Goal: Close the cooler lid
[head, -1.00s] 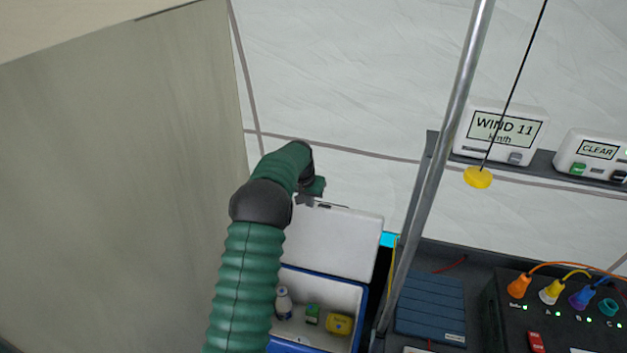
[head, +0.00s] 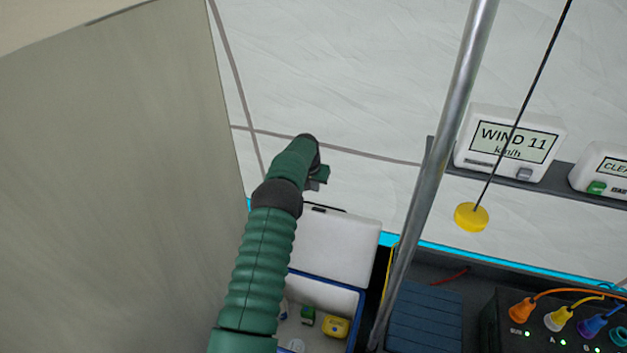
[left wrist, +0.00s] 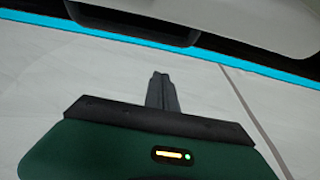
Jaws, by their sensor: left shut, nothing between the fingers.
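The cooler (head: 361,302) has a blue rim and a pale inside. Its white lid (head: 335,245) stands raised at the back, so the cooler is open. My left gripper (head: 322,177) is above and behind the lid's upper edge, in front of the tent wall, with the fingers shut and empty. In the left wrist view the shut fingers (left wrist: 160,90) point toward a pale edge with a dark handle-like part (left wrist: 135,24), apart from it in the picture. My left arm covers the cooler's left side. My right gripper is not in view.
Inside the cooler are a yellow container (head: 336,326) and a green-capped item (head: 307,316). A metal pole (head: 432,170) rises right of the cooler. A yellow weight (head: 471,217) hangs on a cord. A tall grey panel (head: 110,180) fills the left.

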